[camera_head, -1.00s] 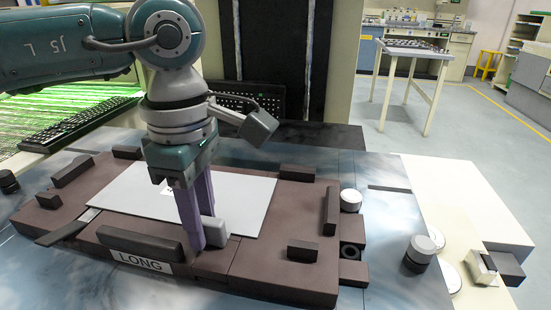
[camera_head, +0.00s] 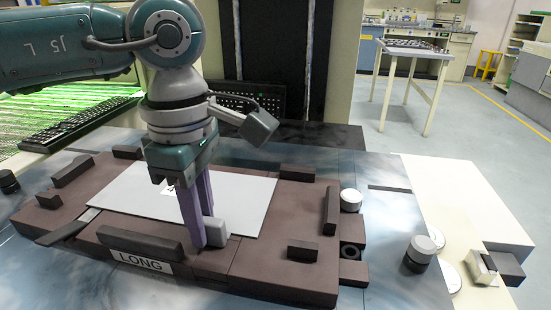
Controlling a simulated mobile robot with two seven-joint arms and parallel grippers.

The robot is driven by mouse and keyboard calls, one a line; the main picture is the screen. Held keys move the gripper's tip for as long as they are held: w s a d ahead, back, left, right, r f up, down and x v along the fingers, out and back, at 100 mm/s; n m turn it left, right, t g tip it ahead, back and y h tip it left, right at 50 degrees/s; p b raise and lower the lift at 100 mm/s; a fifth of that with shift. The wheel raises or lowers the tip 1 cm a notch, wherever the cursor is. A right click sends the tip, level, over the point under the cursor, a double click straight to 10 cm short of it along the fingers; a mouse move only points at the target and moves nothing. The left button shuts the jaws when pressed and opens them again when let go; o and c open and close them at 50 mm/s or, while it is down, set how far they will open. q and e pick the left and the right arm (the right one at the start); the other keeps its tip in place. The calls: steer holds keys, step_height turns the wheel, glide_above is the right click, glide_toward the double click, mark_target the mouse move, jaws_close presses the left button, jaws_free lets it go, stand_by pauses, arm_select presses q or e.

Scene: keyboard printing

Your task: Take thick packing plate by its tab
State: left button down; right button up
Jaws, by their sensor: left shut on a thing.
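The packing plate (camera_head: 250,192) is a flat light-grey sheet. It lies in the brown fixture (camera_head: 270,275), which carries a "LONG" label (camera_head: 142,262). A small grey block (camera_head: 214,228), which looks like the plate's tab, stands at the plate's front edge. My left gripper (camera_head: 208,240) points down with its purple fingers at this block and is shut on it. The arm and fingers hide part of the plate's middle. My right gripper is not in view.
Brown blocks ring the plate on the fixture, including one at the front (camera_head: 140,243) and one at the right (camera_head: 330,211). A dark keyboard (camera_head: 75,125) lies at the left and another (camera_head: 240,104) stands behind. Round knobs (camera_head: 420,252) sit at the right.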

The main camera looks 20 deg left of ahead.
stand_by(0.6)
arm_select(q)
step_height(320, 180, up, 20)
steer(key=p, duration=0.1)
steer(key=shift+p, duration=0.3)
stand_by(0.4)
stand_by(1.2)
